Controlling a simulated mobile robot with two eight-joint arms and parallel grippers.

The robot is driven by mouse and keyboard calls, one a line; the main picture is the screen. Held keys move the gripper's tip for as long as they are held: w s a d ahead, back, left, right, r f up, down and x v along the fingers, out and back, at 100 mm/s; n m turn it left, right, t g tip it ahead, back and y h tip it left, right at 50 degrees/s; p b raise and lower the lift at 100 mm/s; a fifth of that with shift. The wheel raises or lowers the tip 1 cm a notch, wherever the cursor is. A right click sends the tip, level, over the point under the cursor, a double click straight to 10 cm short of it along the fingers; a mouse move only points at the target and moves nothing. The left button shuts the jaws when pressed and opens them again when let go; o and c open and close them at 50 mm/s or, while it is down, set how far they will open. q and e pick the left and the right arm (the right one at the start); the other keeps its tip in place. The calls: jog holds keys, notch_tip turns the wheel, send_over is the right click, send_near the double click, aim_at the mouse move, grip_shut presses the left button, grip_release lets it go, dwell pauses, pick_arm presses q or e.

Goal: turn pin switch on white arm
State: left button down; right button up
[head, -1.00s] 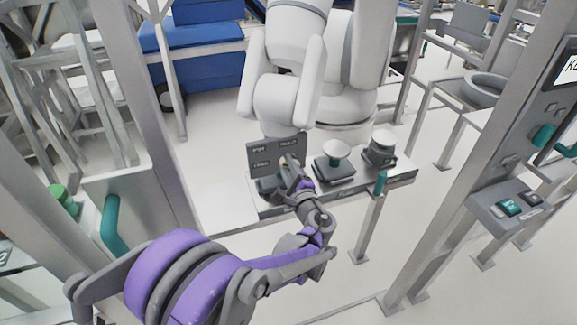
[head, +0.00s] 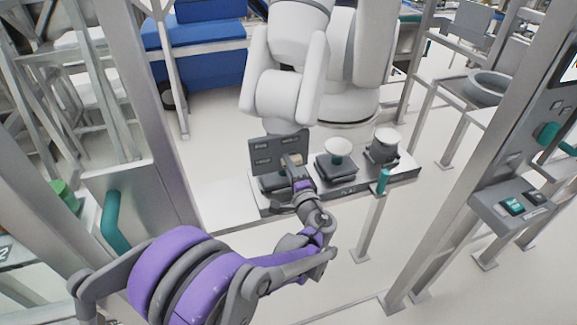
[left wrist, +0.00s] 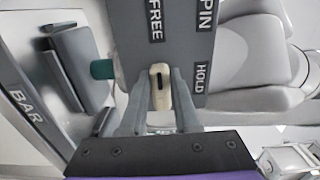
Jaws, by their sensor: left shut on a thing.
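The dark grey pin panel (head: 263,151) stands upright on a low bench, in front of the white arm (head: 282,100). In the left wrist view the panel (left wrist: 177,48) carries the words FREE, PIN and HOLD, turned sideways. A beige switch knob (left wrist: 160,84) with a dark slot sits on it. My left gripper (head: 291,164) reaches the panel from the front, its two grey fingers on either side of the knob and shut on it. In the head view the gripper mostly hides the knob. My right gripper does not show.
Metal posts rise at left and right. A button box (head: 510,205) hangs on the right post. A teal handle (head: 114,225) is near my left arm.

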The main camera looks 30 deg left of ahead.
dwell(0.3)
pick_arm(q)
jog(key=c, duration=0.6)
grip_release()
jog(key=shift+c, duration=0.2)
jog(key=shift+d, duration=0.1)
jog(key=v, duration=1)
jog(key=shift+s+d+b, duration=0.2)
jog(key=shift+s+b, duration=0.1)
jog(key=shift+s, duration=0.05)
